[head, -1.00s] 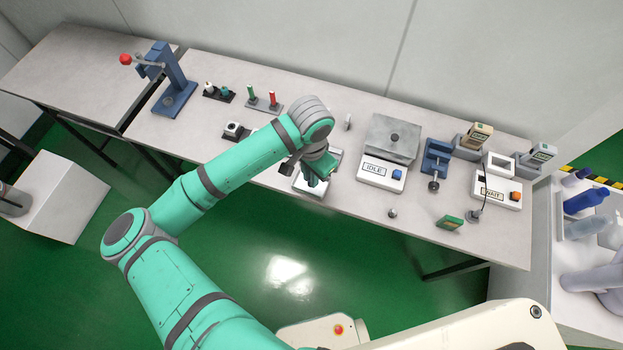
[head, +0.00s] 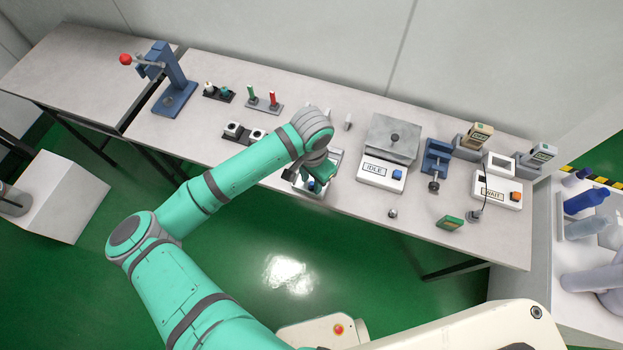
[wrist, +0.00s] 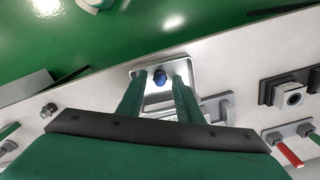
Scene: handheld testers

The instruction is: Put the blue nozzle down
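The blue nozzle (head: 312,186) is on a pale metal tray (head: 319,194) near the table's front edge. In the wrist view the nozzle (wrist: 160,77) shows against the tray (wrist: 170,63), between the fingertips in the picture, with gaps on both sides. My gripper (head: 317,178) is above the tray. In the wrist view my gripper (wrist: 161,72) has its two green fingers apart, with nothing held between them. The arm hides part of the tray in the head view.
Right of the tray stands a grey box marked IDLE (head: 375,170). A unit marked WAIT (head: 497,190) is farther right. Black holders (head: 233,131) and a stand with green and red pieces (head: 263,104) are left and behind. A small metal piece (head: 392,213) lies near the front edge.

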